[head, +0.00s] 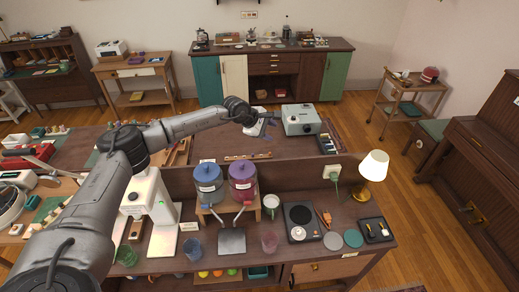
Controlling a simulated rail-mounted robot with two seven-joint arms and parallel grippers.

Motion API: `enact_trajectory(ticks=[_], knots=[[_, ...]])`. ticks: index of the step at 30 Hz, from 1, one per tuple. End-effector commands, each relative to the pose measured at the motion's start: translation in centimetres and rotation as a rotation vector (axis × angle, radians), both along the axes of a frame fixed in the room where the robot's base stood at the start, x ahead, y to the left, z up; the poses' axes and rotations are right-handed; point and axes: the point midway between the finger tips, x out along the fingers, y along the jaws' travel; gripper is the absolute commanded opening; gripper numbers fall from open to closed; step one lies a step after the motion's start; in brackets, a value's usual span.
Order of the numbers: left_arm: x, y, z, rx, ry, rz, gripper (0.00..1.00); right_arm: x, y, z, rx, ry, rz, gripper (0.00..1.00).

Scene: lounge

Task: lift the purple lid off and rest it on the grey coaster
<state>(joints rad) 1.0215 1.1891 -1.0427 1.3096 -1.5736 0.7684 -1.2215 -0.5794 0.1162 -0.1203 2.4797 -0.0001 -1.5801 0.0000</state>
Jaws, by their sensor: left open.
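The purple lid (242,168) sits on top of the right-hand drink dispenser, whose body is reddish purple. The dispenser stands on a small wooden stand beside a blue-lidded one (207,172). The grey coaster (333,241) lies flat and bare on the counter, right of the black round-plate device. My left arm reaches across from the left. My left gripper (265,132) is open and empty, above and beyond the dispensers, apart from the purple lid. My right gripper is not in view.
A teal coaster (353,238) lies right of the grey one, with a black tray (376,230) further right. A lamp (373,167) stands behind.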

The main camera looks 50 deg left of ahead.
Motion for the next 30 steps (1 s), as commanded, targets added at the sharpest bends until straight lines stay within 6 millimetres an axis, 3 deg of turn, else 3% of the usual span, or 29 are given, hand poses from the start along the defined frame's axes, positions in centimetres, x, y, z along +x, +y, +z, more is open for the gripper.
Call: enact_trajectory(ticks=[4, 12, 19, 30], knots=[[-4.2, 2.5, -3.2, 0.277, 0.278, -0.223, 0.45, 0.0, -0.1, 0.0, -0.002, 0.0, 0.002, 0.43], [-10.5, 3.7, -4.8, 0.474, 0.617, -0.673, 0.45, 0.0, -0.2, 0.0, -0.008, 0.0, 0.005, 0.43], [-11.1, 3.7, -4.8, 0.52, 0.619, -0.842, 0.45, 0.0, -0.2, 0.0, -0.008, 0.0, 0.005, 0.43], [-11.1, 3.6, -6.3, 0.526, 0.613, -0.859, 0.45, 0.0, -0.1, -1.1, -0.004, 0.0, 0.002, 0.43]])
